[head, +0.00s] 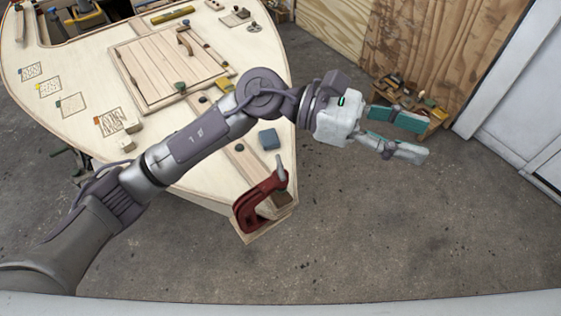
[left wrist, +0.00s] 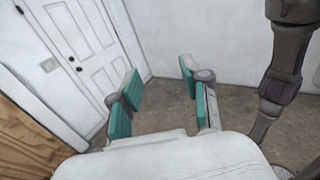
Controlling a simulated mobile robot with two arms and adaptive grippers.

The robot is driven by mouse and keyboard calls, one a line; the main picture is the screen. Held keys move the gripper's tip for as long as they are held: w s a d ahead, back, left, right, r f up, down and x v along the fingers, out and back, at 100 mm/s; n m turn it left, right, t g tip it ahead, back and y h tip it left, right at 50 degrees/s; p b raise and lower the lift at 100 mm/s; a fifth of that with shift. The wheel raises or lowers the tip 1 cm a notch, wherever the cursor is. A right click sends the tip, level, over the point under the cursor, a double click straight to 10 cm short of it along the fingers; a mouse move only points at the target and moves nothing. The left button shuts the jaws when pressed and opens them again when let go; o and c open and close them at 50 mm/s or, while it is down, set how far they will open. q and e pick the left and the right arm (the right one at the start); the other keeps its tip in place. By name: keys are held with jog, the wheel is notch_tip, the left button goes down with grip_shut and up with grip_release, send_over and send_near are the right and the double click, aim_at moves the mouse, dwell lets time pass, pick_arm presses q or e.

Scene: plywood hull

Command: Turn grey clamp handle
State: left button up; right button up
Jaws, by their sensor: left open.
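A red C-shaped clamp (head: 250,208) sits on the narrow front end of the plywood hull in the head view. Its grey handle (head: 282,167) stands up at the clamp's upper right. My left gripper (head: 412,137) is open and empty, to the right of the clamp and beyond the hull's edge, over the floor. Its teal-padded fingers point right, away from the clamp. The left wrist view shows the same open fingers (left wrist: 160,98) with nothing between them. The clamp is not visible in the left wrist view. My right gripper is not in view.
The plywood hull (head: 75,75) carries a slatted hatch (head: 165,65), small blocks and a blue block (head: 269,139). A wooden crate (head: 425,118) with items stands on the floor behind my gripper. A white door (left wrist: 85,45) shows in the wrist view. The concrete floor (head: 400,235) at front right is clear.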

pick_arm(q)
notch_tip(320, 180, down, 5)
jog(key=a+m+y, duration=0.1)
jog(key=m+y, duration=0.2)
jog(key=y, duration=0.1)
jog(key=m+t+y, duration=0.4)
jog(key=t+y, duration=0.2)
jog(key=y, duration=0.6)
send_over(280, 165)
notch_tip(280, 165, down, 5)
jog(key=shift+y, duration=0.3)
notch_tip(280, 165, down, 12)
jog(key=p, duration=0.3)
jog(key=shift+f+p, duration=0.15)
jog(key=shift+p, duration=0.25)
jog(key=shift+f, duration=0.6)
grip_shut()
